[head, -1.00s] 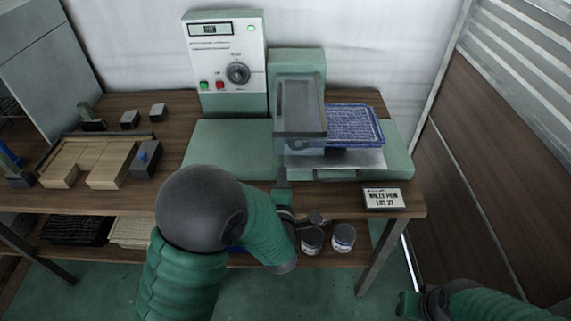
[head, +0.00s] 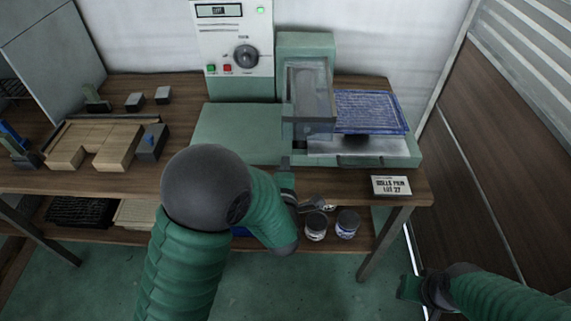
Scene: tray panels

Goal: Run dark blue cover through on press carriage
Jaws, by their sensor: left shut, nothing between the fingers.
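The dark blue cover (head: 372,110), with a pale line pattern, lies flat on the press carriage (head: 390,147), a bright metal plate on the right part of the green press base. Its left edge meets or passes behind the grey press head (head: 311,95); I cannot tell whether it goes under. My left gripper (head: 286,166) is shut and empty at the front edge of the base, left of the carriage and apart from the cover. My own forearm hides part of the gripper. My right gripper (head: 407,288) is low at the right, away from the bench; its jaws are unclear.
A control box (head: 233,50) with a dial and a lit green lamp stands behind the base. A lot sign (head: 391,186) stands at the bench's front right. Wooden blocks (head: 115,147) lie at the left. Two jars (head: 347,224) sit on the lower shelf.

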